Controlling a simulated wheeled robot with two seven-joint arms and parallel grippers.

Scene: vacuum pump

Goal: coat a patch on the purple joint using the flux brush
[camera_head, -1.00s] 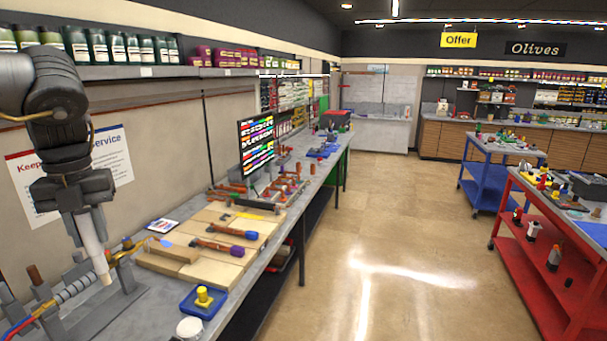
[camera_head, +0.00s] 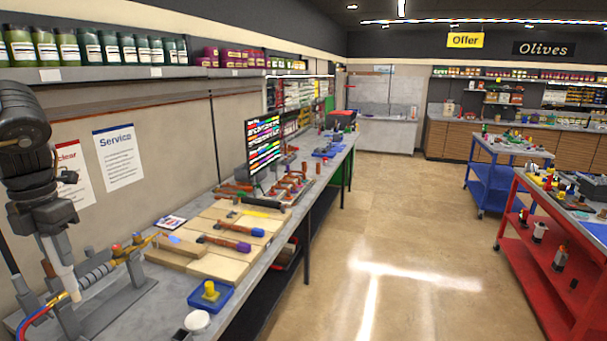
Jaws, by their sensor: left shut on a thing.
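My left gripper (camera_head: 52,232), at the left edge of the head view, is shut on a pale rod (camera_head: 62,268), which points down toward the bench. I cannot tell whether the rod is the flux brush; its lower end is close to a grey stand. The purple joint (camera_head: 241,247) is on the end of a copper pipe lying on the pale wooden boards (camera_head: 215,268), well to the right of my left gripper. A similar pipe with a blue joint (camera_head: 236,229) lies just behind it. My right gripper is not in view.
A grey stand (camera_head: 120,300) holding a brass torch (camera_head: 125,252) is at the bench's near left. A blue tray (camera_head: 222,300) with a yellow piece and a white round pot (camera_head: 196,321) sit near the front edge. A screen (camera_head: 264,147) stands behind.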

